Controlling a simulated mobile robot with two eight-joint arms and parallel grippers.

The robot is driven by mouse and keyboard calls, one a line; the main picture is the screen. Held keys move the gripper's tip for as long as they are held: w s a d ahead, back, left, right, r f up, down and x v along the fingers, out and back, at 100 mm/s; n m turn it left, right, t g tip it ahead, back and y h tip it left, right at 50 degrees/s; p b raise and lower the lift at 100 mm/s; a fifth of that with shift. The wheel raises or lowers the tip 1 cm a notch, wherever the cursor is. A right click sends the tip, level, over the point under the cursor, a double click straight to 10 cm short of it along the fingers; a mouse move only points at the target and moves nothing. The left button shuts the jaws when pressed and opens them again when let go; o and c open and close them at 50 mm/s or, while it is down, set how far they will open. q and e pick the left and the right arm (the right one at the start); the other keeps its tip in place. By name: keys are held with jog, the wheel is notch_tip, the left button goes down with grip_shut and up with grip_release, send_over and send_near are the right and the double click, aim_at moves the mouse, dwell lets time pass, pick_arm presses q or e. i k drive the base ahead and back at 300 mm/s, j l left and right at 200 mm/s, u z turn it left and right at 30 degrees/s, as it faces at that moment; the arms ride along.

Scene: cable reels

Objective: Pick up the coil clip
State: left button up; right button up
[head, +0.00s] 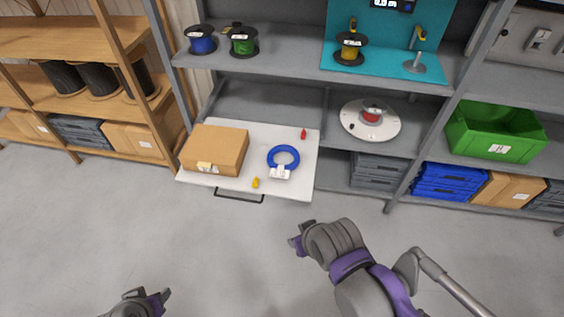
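A blue coil (283,153) lies on a white pull-out board (232,134). A small white piece (280,172) with dark marks sits at the coil's near edge; I cannot tell if it is the coil clip or a label. A small yellow piece (255,183) lies near the board's front edge and a small red piece (304,133) near its back right. My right gripper (297,241) hangs over the floor in front of the board, apart from everything. My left gripper (159,302) shows only partly at the bottom edge. The finger gaps of both are unclear.
A cardboard box (214,149) stands on the board's left side. Behind are grey shelves with blue, green and yellow reels and a white turntable (354,126) with a red reel. A green crate (493,135) is at right. The grey floor in front is clear.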

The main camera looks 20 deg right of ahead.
aim_at(256, 179)
jog(key=i+l+u, duration=0.25)
jog(key=i, duration=0.15)
jog(key=i+l+u, duration=0.25)
jog(key=i+l, duration=0.1)
jog(key=i, duration=0.1)
